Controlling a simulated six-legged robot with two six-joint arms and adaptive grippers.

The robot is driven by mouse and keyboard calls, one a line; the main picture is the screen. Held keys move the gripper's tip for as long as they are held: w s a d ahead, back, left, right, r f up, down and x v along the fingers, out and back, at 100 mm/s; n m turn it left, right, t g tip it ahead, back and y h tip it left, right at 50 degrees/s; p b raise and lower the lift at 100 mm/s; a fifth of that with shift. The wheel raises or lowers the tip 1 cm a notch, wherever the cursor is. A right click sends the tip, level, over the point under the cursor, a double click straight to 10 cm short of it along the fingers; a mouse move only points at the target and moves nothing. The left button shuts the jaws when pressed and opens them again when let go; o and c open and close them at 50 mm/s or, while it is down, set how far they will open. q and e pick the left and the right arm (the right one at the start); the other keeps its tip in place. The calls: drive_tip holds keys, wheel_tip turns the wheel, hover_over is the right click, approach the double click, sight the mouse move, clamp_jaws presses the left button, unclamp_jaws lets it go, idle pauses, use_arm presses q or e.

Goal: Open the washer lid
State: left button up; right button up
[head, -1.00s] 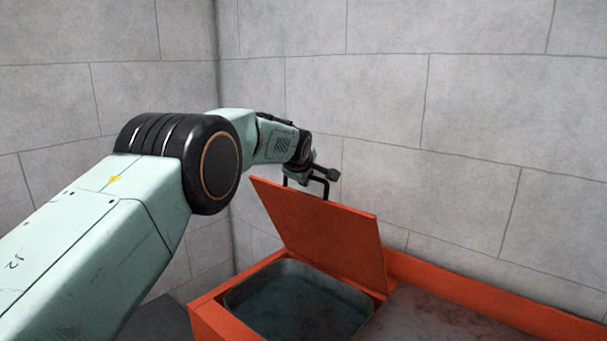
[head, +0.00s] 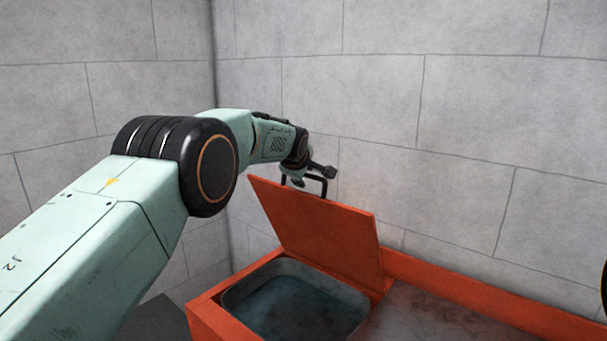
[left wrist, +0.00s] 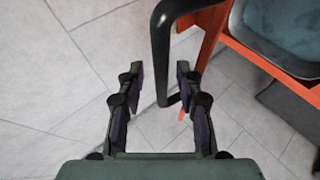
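The orange washer lid (head: 318,232) stands raised and tilted at the back of the tub opening. A black bar handle (head: 323,184) sits at its upper edge. The tub (head: 290,305) below is uncovered, with dark bluish contents. My left gripper (head: 300,180) is beside the handle at the top of the lid; its fingers are small and partly hidden in the head view. In the left wrist view the left gripper (left wrist: 160,80) has its fingers spread apart. The handle (left wrist: 163,50) reaches between them, with gaps on both sides. My right gripper is out of view.
The orange washer body (head: 207,318) frames the tub. A grey worn top (head: 430,315) lies to its right, with a raised orange back edge (head: 470,293). Grey block walls (head: 450,130) stand close behind the lid. A tiled floor (left wrist: 60,100) shows in the left wrist view.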

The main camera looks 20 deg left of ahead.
use_arm(q)
drive_tip(key=shift+w+f, duration=0.1)
drive_tip(key=shift+f, duration=0.05)
drive_tip(key=v, duration=1.2)
drive_tip(key=shift+r, duration=0.2)
drive_tip(key=shift+w+f, duration=0.1)
drive_tip(key=shift+s, duration=0.25)
